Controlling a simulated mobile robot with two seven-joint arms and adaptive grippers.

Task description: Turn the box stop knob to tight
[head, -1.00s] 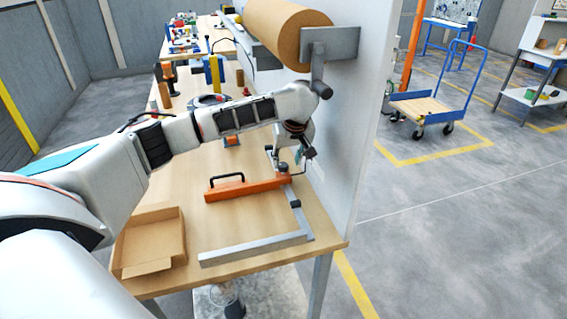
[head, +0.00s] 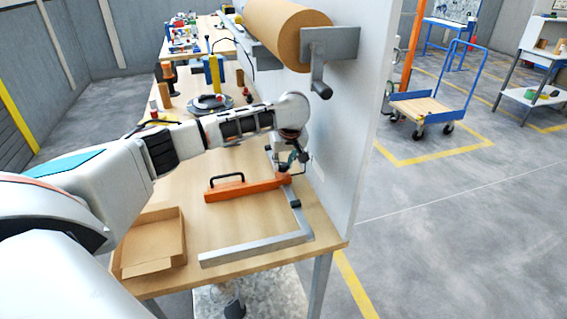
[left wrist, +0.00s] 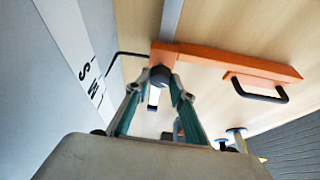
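The box stop is an orange bar (head: 243,191) with a black handle, lying across a grey metal rail on the bench. In the left wrist view the orange bar (left wrist: 235,62) ends at a dark knob (left wrist: 160,76). A thin black rod runs from the knob area toward a white label (left wrist: 90,78) with black letters on the panel. My left gripper (head: 292,163) is above the bar's right end. In the left wrist view its fingers (left wrist: 157,88) are apart, with the knob between or just beyond the tips; contact is unclear. My right gripper is out of view.
A grey panel (head: 345,130) stands upright right beside the gripper, with a brown paper roll (head: 285,30) and crank above. An open cardboard box (head: 150,242) sits at the front left of the bench. A grey L-shaped bar (head: 255,247) lies near the front edge.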

